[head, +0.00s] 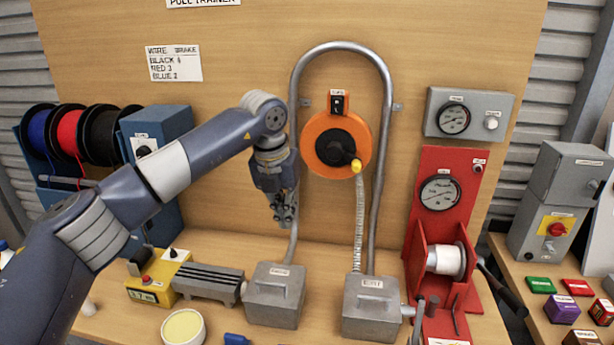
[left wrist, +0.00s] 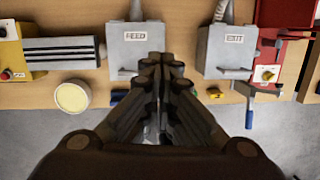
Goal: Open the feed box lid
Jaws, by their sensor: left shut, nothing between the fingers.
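The feed box (head: 274,300) is a grey metal box at the foot of the left conduit, with a small label on its top. Its lid (head: 280,273) looks closed. In the left wrist view the feed box (left wrist: 136,66) sits just beyond my fingertips, with its FEED label facing me. My left gripper (head: 286,222) is shut and empty, pointing down above the feed box and apart from it in the head view. In the left wrist view the closed fingers (left wrist: 164,64) overlap the box's lower right part. My right gripper is not in view.
A similar exit box (head: 370,312) stands to the right. Left of the feed box are a grey ridged block (head: 208,281), a yellow unit (head: 155,281) and a round tub (head: 183,327). A red winch stand (head: 440,255) is at right. A bent conduit (head: 296,130) rises behind my gripper.

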